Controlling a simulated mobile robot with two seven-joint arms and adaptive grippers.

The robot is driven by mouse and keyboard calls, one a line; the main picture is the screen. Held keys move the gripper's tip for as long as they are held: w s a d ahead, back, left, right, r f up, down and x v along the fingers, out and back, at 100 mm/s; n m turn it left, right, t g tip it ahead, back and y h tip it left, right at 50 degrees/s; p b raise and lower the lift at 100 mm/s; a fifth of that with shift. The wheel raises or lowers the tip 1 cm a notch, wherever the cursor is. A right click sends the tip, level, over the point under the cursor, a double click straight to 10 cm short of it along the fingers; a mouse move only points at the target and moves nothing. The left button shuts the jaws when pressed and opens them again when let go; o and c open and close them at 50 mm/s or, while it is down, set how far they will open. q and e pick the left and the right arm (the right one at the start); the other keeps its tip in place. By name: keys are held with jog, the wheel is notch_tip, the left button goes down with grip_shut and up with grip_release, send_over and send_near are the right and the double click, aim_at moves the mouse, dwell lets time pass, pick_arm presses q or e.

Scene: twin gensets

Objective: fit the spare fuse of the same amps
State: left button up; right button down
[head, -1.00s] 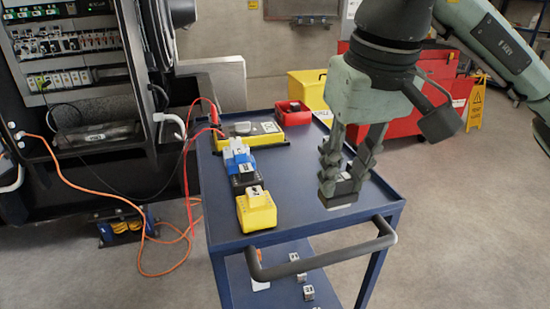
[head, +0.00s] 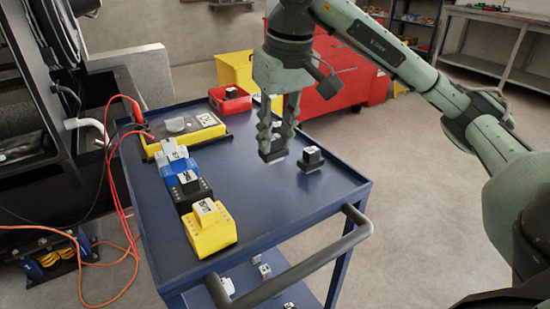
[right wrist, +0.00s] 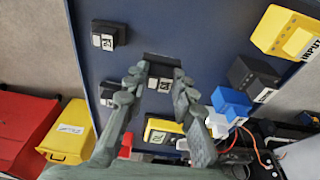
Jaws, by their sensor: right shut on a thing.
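My right gripper (head: 272,148) is shut on a small black block with a pale label (head: 271,157), low over the middle of the blue trolley top. In the right wrist view the fingers (right wrist: 161,72) close around this dark block (right wrist: 162,60). A similar black block with a white label (head: 312,158) stands on the trolley just right of it. The wrist view also shows another dark labelled block (right wrist: 107,92). I cannot read amps on any label. My left gripper is out of view.
On the trolley's left side stand yellow (head: 209,228), black (head: 190,190) and blue (head: 178,165) blocks in a row. A red bin (head: 230,100) stands at the back. The trolley's right front is clear.

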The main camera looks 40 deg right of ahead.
aim_at(277, 148)
jog(key=shift+w+d+f, duration=0.3)
jog(key=shift+f, duration=0.25)
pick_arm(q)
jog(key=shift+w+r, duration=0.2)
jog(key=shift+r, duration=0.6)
pick_arm(e)
jog(key=shift+f, duration=1.7)
pick_arm(q)
jog(key=shift+b, duration=0.3)
pick_arm(e)
jog(key=shift+f, duration=0.25)
jog(key=c, duration=1.3)
grip_release()
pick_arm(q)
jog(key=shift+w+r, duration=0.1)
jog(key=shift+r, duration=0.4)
pick_arm(e)
jog(key=shift+o, duration=0.2)
jog(key=shift+r, duration=0.15)
